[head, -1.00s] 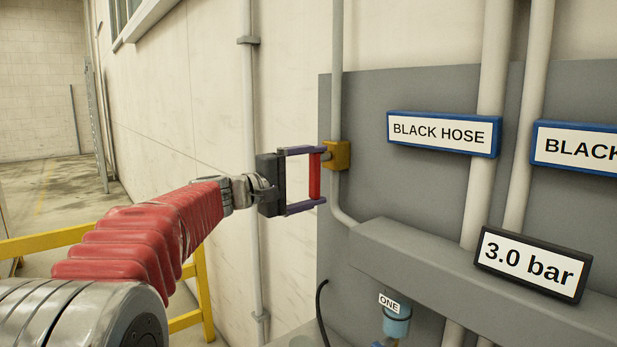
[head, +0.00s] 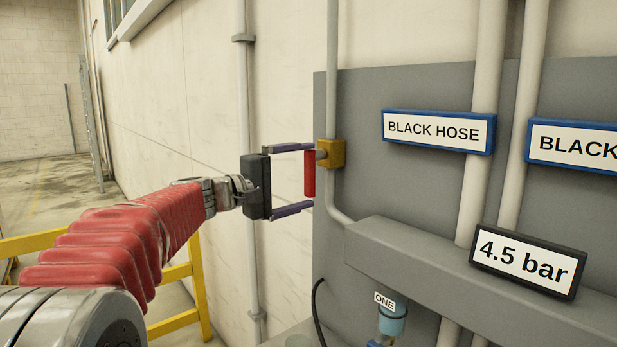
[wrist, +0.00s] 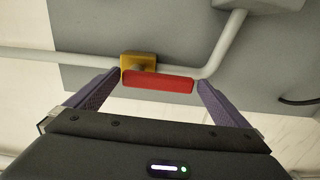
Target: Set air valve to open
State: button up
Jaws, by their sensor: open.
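The air valve has a yellow body (head: 336,153) on the grey pipe and a red handle (head: 310,174) that hangs straight down in the head view. In the wrist view the red handle (wrist: 157,82) lies crosswise below the yellow body (wrist: 137,62). My gripper (head: 313,177) is open, with its purple fingertips about level with the handle, one above it and one below it. In the wrist view my gripper (wrist: 160,80) shows a fingertip near each end of the handle. The handle is not clamped.
A display (head: 528,262) reads 4.5 bar on the grey ledge. Signs reading BLACK HOSE (head: 437,131) hang on the grey panel (head: 420,90). A yellow railing (head: 185,318) stands below my arm. A blue unit labelled ONE (head: 392,318) sits under the ledge.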

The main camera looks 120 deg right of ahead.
jog(key=v, duration=1.1)
jog(key=shift+w, duration=0.1)
dwell(0.4)
